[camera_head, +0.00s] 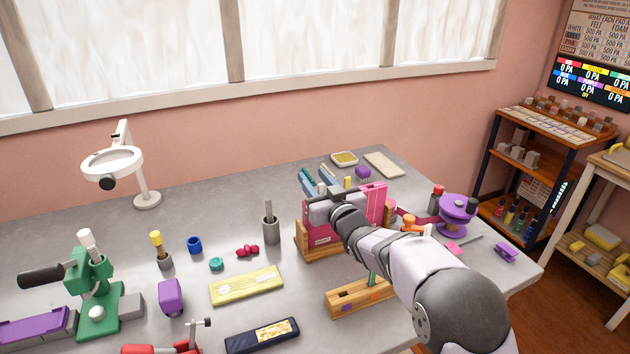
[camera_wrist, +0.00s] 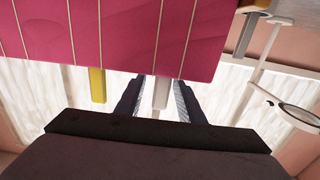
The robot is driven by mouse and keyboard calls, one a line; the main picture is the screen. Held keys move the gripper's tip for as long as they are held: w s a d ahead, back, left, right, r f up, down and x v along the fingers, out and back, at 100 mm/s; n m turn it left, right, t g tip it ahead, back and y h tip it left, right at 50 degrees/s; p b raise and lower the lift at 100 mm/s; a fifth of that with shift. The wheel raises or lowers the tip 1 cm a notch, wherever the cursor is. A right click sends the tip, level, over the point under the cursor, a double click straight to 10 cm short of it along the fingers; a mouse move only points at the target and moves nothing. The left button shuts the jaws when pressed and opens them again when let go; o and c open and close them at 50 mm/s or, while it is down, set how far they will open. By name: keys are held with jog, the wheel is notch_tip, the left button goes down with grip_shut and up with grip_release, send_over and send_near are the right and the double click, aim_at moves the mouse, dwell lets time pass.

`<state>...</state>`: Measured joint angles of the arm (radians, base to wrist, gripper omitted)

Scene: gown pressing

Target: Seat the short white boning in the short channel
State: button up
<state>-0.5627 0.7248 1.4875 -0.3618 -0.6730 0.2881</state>
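In the wrist view a short white strip, seemingly the boning (camera_wrist: 161,92), sticks out below the lower edge of a crimson panel (camera_wrist: 130,35). The panel has pale vertical lines marking channels. My gripper (camera_wrist: 163,84) has one finger on each side of the white strip. Narrow gaps seem to show beside the strip, but contact at the fingertips is unclear. The strip's upper end is hidden by the panel. In the head view the pink panel (camera_head: 377,199) stands upright in a wooden holder (camera_head: 303,242), and my arm hides much of it and the fingertips.
A yellow strip (camera_wrist: 97,85) sticks out of the panel to the left of my fingers. In the head view a wooden block (camera_head: 345,302) stands in front of the holder. A metal cup (camera_head: 270,231) stands to the left, and a purple spool stand (camera_head: 456,212) to the right.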

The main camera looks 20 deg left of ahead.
notch_tip(320, 180, up, 10)
jog(key=shift+b, duration=0.35)
dwell(0.5)
jog(key=s+d+f+m+g+h+p, duration=0.15)
jog(key=s+d+f+h, duration=0.35)
jog(key=d, duration=0.5)
jog(key=s+d+f+m+g+h+p, duration=0.1)
jog(key=s+d+f+m+g+h, duration=0.15)
jog(key=d+f, duration=0.55)
jog(key=s+d+f+m+g+h+p, duration=0.1)
jog(key=s+d+f+m+h, duration=0.25)
jog(key=d, duration=0.85)
jog(key=s+d+f+g, duration=0.2)
jog(key=s+d+f, duration=0.1)
jog(key=s, duration=0.5)
jog(key=s+d+f+m+g+h+p, duration=0.1)
jog(key=s+d+f+g, duration=0.2)
jog(key=s+d, duration=0.3)
jog(key=s+d+f+g+p, duration=0.1)
jog(key=s+d+f+g, duration=0.1)
jog(key=s, duration=1)
jog(key=d+f, duration=0.1)
jog(key=d, duration=0.1)
jog(key=shift+d+g+h, duration=0.35)
jog(key=shift+g+h, duration=0.05)
jog(key=shift+m, duration=0.25)
